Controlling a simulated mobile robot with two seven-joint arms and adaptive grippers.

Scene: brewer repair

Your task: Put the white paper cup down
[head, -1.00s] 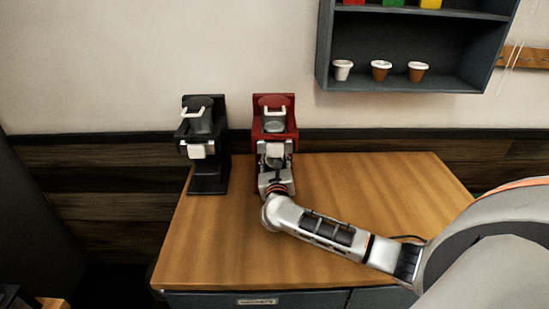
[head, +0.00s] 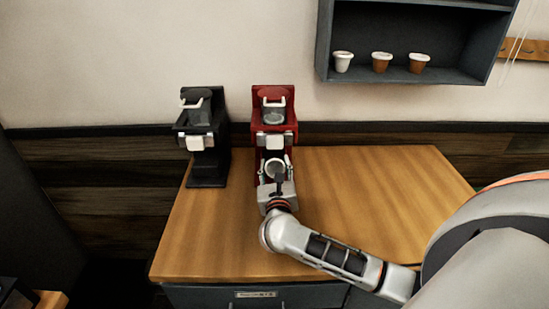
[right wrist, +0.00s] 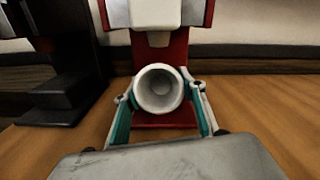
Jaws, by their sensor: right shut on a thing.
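The white paper cup (head: 277,161) is between the fingers of my right gripper (head: 276,172), in front of the red brewer (head: 273,122). In the right wrist view, my right gripper (right wrist: 160,98) is shut on the cup (right wrist: 159,90), a finger at each side. I see into its open mouth, and it looks empty inside. Behind it shows the red foot of the brewer (right wrist: 165,122). I cannot tell whether the cup touches the foot or the table. My left gripper is not in view.
A black brewer (head: 205,140) stands left of the red one on the wooden table (head: 375,205). The table to the right is clear apart from my right arm. A dark wall shelf (head: 440,85) at upper right holds three small cups (head: 381,61).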

